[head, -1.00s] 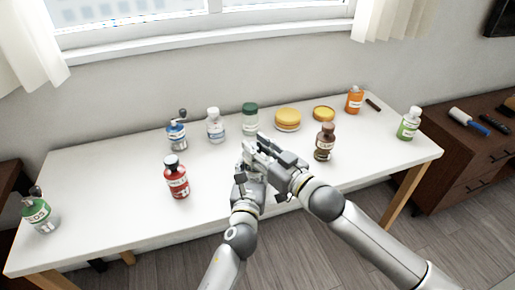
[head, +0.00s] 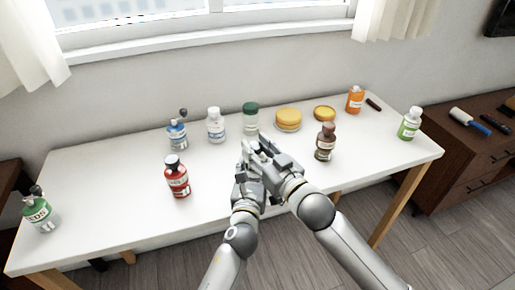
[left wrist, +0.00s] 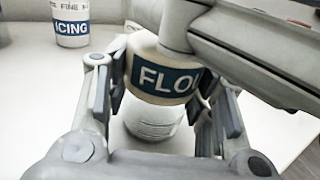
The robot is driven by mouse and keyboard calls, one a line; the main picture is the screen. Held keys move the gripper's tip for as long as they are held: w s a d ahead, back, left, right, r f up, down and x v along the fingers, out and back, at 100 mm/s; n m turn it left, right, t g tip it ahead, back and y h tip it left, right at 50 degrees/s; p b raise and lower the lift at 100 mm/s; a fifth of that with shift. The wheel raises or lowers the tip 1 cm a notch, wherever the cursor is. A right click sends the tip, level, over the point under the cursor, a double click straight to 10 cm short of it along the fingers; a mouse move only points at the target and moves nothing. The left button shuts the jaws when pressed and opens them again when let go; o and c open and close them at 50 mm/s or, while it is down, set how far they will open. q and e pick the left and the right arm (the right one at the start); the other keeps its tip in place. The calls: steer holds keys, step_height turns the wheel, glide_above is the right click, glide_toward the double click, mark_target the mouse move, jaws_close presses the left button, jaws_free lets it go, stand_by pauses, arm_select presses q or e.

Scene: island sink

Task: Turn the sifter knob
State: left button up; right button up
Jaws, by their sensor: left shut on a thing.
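My left gripper (head: 247,172) is over the front middle of the table. In the left wrist view its fingers (left wrist: 160,92) are shut around a pale sifter jar (left wrist: 155,122) with a blue band (left wrist: 160,78) reading "FLO". My right gripper (head: 262,155) is close against it, over the jar's top. In the left wrist view grey parts of my right gripper cross the upper right and cover the jar's top, so the knob is hidden. Whether the right fingers are open or shut does not show. The held jar is mostly hidden in the head view.
A red bottle (head: 177,177) stands left and a brown bottle (head: 325,144) right. Behind are a blue cranked jar (head: 178,136), a white jar (head: 215,126) and a green-lidded jar (head: 250,117).

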steer(key=o, duration=0.3)
steer(key=shift+o, duration=0.2)
steer(key=v, duration=1.2)
